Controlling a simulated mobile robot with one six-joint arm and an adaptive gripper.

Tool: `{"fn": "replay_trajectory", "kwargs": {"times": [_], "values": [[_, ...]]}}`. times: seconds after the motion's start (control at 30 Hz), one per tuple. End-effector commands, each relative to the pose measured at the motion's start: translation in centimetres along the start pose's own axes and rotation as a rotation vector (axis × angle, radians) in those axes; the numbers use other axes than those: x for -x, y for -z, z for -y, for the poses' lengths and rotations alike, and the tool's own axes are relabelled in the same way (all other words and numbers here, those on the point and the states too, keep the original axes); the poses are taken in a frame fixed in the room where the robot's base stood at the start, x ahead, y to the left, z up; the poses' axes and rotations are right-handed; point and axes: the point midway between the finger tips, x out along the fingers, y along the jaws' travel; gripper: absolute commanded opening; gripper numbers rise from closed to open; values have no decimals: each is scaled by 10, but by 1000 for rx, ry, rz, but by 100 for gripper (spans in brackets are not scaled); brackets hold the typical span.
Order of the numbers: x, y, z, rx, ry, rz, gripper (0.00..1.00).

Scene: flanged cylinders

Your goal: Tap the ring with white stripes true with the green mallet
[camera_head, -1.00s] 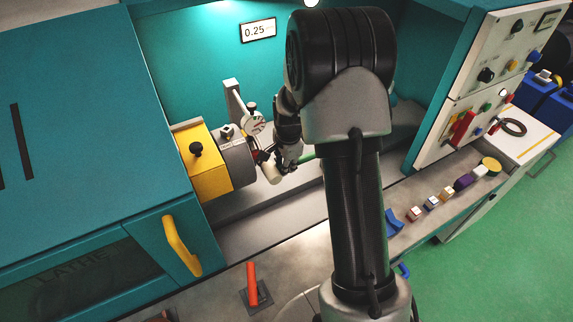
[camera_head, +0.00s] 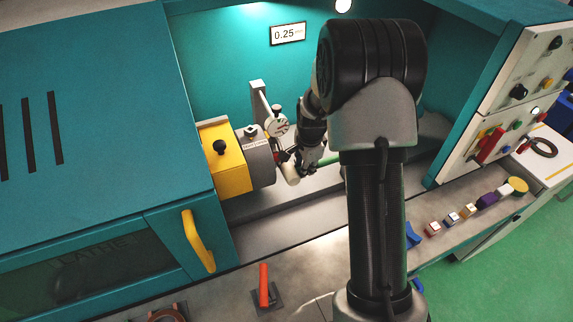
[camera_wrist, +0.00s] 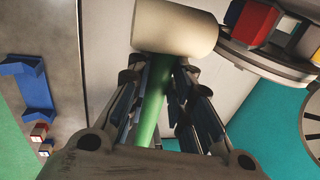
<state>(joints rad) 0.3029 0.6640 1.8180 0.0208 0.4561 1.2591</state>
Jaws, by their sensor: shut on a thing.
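My gripper (camera_head: 309,164) is shut on the green handle of the mallet (camera_head: 328,160), inside the lathe bay. In the wrist view the green handle (camera_wrist: 153,108) runs between the fingers (camera_wrist: 160,78). The mallet's cream head (camera_wrist: 175,28) lies crosswise just beyond the fingertips. In the head view the cream head (camera_head: 290,173) is close to the front of the grey chuck (camera_head: 260,163); I cannot tell whether they touch. The chuck face (camera_wrist: 268,66) shows red, blue and white parts in the wrist view. I cannot clearly make out a white-striped ring there.
A dial gauge (camera_head: 277,125) on a stand (camera_head: 258,98) is beside the chuck and close to my gripper. The yellow headstock (camera_head: 224,157) is at left. A display (camera_head: 288,33) reads 0.25. Small coloured blocks line the front ledge. An orange post (camera_head: 264,285) stands in front.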

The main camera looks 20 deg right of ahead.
Motion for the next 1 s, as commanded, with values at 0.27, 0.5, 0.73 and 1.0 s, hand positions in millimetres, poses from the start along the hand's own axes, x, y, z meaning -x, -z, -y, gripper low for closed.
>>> {"fn": "replay_trajectory", "kwargs": {"times": [0.27,0.5,0.73,1.0], "values": [[0,0,4,0,2,-1,0],[0,0,1,0,2,-1,0],[4,1,-18,0,1,-1,0],[8,1,-39,0,2,-1,0]]}}
